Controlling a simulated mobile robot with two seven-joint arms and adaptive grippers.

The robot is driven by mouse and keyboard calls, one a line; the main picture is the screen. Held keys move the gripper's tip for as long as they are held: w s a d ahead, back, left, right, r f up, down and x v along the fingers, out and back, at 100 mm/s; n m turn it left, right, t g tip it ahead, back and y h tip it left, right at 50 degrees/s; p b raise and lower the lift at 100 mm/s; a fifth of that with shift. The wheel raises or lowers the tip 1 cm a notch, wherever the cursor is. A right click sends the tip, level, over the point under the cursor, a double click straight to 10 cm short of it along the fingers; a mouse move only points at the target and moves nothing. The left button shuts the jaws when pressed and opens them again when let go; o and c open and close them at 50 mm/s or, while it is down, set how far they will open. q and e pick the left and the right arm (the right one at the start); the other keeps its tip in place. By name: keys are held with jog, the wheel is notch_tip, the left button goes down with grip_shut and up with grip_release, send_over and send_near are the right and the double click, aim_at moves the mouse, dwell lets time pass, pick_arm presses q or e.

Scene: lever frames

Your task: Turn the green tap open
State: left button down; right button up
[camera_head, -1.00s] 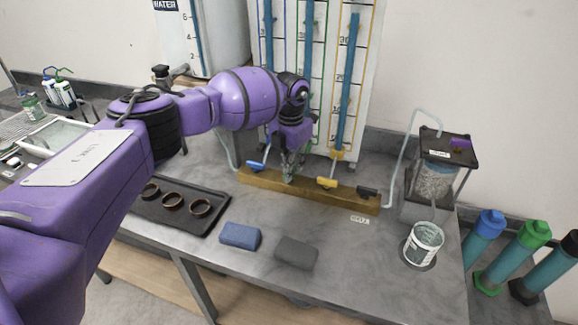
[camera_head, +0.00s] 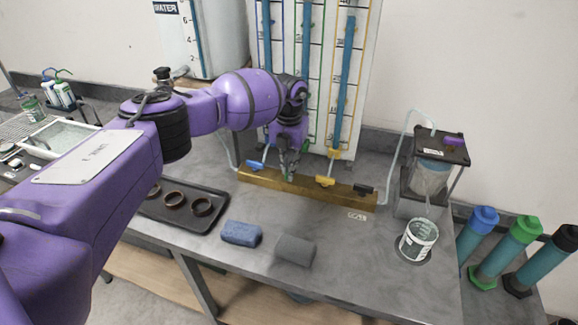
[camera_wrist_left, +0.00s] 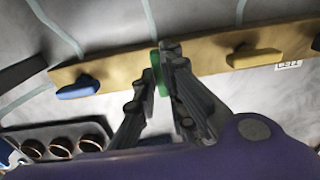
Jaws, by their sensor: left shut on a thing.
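The green tap (camera_wrist_left: 160,76) sits on the brass-coloured manifold bar (camera_wrist_left: 207,58), between the blue tap (camera_wrist_left: 77,88) and the yellow tap (camera_wrist_left: 254,58). My left gripper (camera_wrist_left: 154,80) is shut on the green tap's handle, with a finger on each side. In the wrist view the visible green part stands across the bar, while the blue and yellow handles lie more along it. In the head view my left gripper (camera_head: 287,172) reaches down to the bar and hides most of the green tap. My right gripper is not in view.
A black tap (camera_head: 363,190) is at the bar's right end. Tall gauge tubes (camera_head: 306,60) stand behind the bar. A black tray (camera_head: 165,221) with rings, a blue sponge (camera_head: 241,233) and a grey block (camera_head: 295,249) lie in front.

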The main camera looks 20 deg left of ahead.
pick_arm(q)
jog(key=shift+r, duration=0.1)
jog(key=c, duration=1.8)
grip_release()
notch_tip(320, 180, up, 12)
jog(key=shift+f, duration=0.1)
